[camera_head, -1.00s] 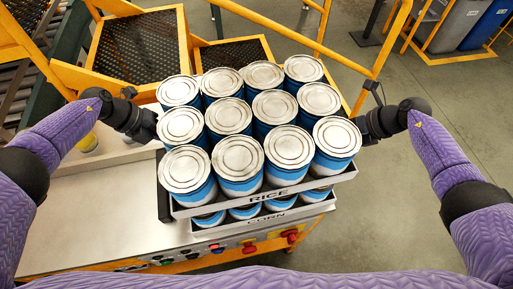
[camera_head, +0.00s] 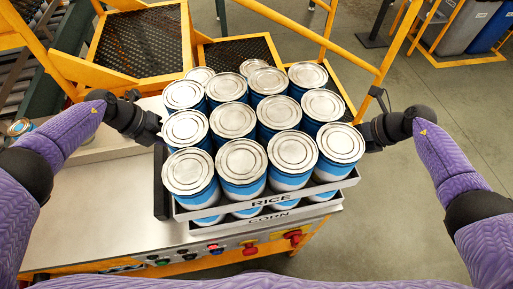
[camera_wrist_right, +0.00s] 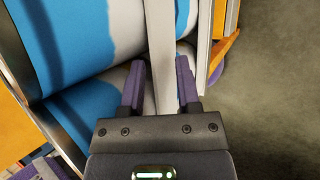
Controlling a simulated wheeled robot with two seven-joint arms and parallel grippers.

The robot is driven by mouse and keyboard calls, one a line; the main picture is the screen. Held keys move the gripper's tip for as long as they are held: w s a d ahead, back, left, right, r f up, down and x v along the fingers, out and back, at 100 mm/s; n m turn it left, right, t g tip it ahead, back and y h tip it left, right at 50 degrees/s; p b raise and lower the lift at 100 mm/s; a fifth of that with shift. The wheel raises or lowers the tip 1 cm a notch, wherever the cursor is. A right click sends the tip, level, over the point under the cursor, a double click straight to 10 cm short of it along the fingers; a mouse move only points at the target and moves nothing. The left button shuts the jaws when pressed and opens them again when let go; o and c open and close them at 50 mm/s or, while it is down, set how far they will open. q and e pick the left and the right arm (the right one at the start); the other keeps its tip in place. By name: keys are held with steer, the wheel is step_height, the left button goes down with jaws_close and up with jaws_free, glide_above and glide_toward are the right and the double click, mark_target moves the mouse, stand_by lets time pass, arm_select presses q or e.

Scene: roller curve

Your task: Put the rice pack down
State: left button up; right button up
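The rice pack (camera_head: 270,201) is a grey tray labelled RICE, filled with rows of blue and white cans. It sits roughly level, just above or on the corn pack (camera_head: 268,219); I cannot tell if they touch. My left gripper (camera_head: 153,130) is at the rice pack's left side, its fingertips hidden by cans. My right gripper (camera_head: 368,133) is at its right side. In the right wrist view, my right gripper (camera_wrist_right: 161,80) has one finger on each side of the tray wall (camera_wrist_right: 162,40), shut on it, with cans to the left.
The metal table (camera_head: 95,225) is clear at left. Buttons and a red knob (camera_head: 293,236) line its front. Yellow frames with black mesh (camera_head: 140,45) stand behind. A yellow rail (camera_head: 310,35) slopes at back right. Another can (camera_head: 20,127) is at far left.

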arm_select(q)
steer(key=shift+o, duration=0.6)
arm_select(e)
steer(key=shift+o, duration=0.6)
steer(key=shift+a, duration=0.1)
arm_select(q)
steer(key=shift+d, duration=0.1)
steer(key=shift+r, duration=0.15)
steer(key=v, duration=0.7)
steer(key=shift+a+r, duration=0.3)
arm_select(e)
steer(key=v, duration=1.2)
